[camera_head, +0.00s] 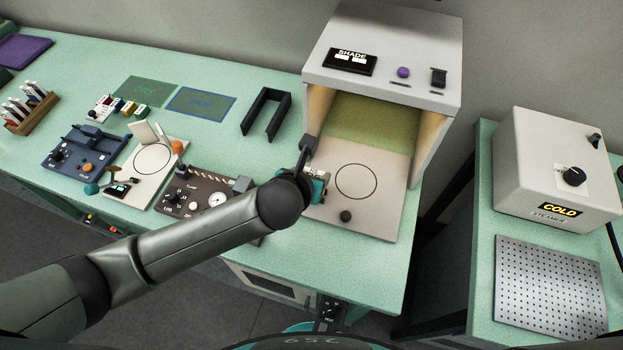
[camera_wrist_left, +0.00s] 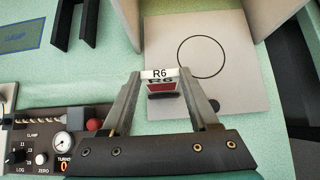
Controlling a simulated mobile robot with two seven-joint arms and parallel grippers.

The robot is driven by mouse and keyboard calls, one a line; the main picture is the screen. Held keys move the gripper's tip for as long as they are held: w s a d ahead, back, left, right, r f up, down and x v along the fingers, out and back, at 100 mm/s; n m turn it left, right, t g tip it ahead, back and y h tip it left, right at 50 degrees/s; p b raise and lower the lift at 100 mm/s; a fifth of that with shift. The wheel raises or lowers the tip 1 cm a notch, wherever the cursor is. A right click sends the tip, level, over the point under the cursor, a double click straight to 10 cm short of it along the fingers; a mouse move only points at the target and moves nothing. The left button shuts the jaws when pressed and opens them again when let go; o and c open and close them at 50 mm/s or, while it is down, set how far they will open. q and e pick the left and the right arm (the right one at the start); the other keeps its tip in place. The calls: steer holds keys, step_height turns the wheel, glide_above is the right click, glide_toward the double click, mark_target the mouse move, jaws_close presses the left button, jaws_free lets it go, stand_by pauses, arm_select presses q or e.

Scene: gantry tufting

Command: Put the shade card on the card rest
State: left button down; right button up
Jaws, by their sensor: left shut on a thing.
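The shade card (camera_wrist_left: 161,80), marked R6 with a dark red patch, is held upright between the fingers of my left gripper (camera_wrist_left: 160,84). In the head view my left gripper (camera_head: 314,172) is at the left edge of the pale booth floor board (camera_head: 377,202), with the card mostly hidden by the gripper. A dark bar shows just below the card in the wrist view. I cannot tell if it is part of the card or the card rest, nor whether the card touches anything below. I cannot pick out the card rest for sure. My right gripper is not in view.
The booth (camera_head: 384,52) stands over the board, which has a printed circle and a dark knob (camera_head: 346,216). A black U-shaped frame (camera_head: 247,122) lies to its left. A clamp panel (camera_head: 190,196) is left of the gripper. A steamer (camera_head: 556,170) stands on the right table.

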arm_select(q)
steer(key=shift+f, duration=1.1)
steer(key=shift+c, duration=0.7)
jaws_free()
steer(key=shift+f, duration=0.1)
steer(key=p+v, duration=0.2)
steer(key=v, duration=1)
